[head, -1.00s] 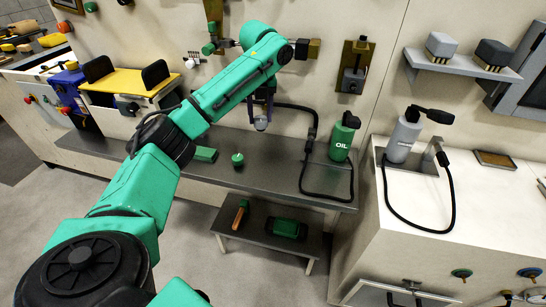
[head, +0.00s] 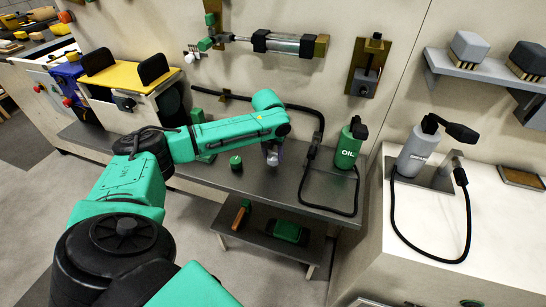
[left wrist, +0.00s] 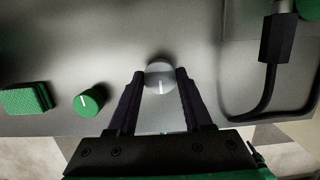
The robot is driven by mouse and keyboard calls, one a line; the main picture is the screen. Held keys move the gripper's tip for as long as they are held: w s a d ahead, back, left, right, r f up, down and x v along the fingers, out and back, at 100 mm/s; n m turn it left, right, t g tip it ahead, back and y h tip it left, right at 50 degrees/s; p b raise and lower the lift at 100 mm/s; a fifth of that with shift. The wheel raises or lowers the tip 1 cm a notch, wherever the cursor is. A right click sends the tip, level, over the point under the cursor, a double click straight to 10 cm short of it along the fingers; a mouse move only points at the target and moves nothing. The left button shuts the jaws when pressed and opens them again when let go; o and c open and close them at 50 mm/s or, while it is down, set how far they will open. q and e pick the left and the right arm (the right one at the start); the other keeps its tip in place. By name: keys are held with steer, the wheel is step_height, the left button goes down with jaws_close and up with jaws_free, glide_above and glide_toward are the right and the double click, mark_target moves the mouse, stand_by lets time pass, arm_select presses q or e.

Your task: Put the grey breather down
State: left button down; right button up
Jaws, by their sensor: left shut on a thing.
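The grey breather (left wrist: 160,76) is a round grey cap with a white line on it. My left gripper (head: 273,147) is shut on it, one dark finger on each side, as the left wrist view shows. In the head view the breather (head: 272,158) shows small below the gripper, low over the dark grey bench (head: 235,180). I cannot tell whether it touches the bench top. A similar green cap (head: 236,162) stands on the bench to its left. My right gripper is not in view.
A green block (left wrist: 26,98) lies left of the green cap. A green oil bottle (head: 347,147) stands to the right, with a black hose (head: 303,180) looping over the bench. The bench's front edge is close. Bare bench surrounds the breather.

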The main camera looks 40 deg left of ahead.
arm_select(q)
steer(key=shift+f, duration=0.9)
steer(key=shift+c, duration=1.6)
jaws_free()
step_height(320, 180, up, 12)
steer(key=s, duration=0.2)
steer(key=shift+d, duration=0.35)
steer(key=shift+s+f, duration=0.1)
